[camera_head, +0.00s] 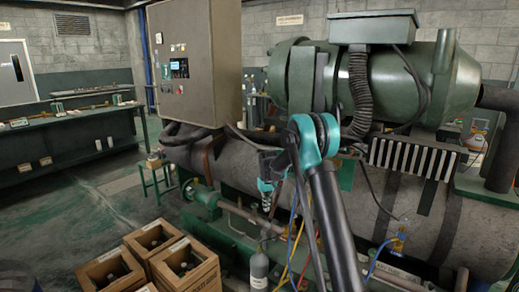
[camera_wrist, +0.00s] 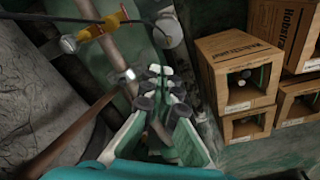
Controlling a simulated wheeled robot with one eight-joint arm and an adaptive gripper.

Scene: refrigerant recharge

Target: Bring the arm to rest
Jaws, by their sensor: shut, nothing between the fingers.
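My gripper (camera_head: 267,204) hangs in front of the chiller machine, at the end of my teal and dark grey arm, and points downward. It also shows in the wrist view (camera_wrist: 160,71), where its pale fingertips sit close together. It is shut and holds nothing. The fingers appear apart from the pipes and hoses behind them. My arm is bent, with its teal elbow (camera_head: 312,137) raised in front of the chiller's dark green upper body (camera_head: 420,82).
Brown boxes (camera_head: 204,275) stand on the floor at the lower left; they also show in the wrist view (camera_wrist: 238,127). A grey cylinder (camera_head: 259,270) stands below my gripper. Coloured hoses hang beside my arm. A control cabinet (camera_head: 205,100) stands behind.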

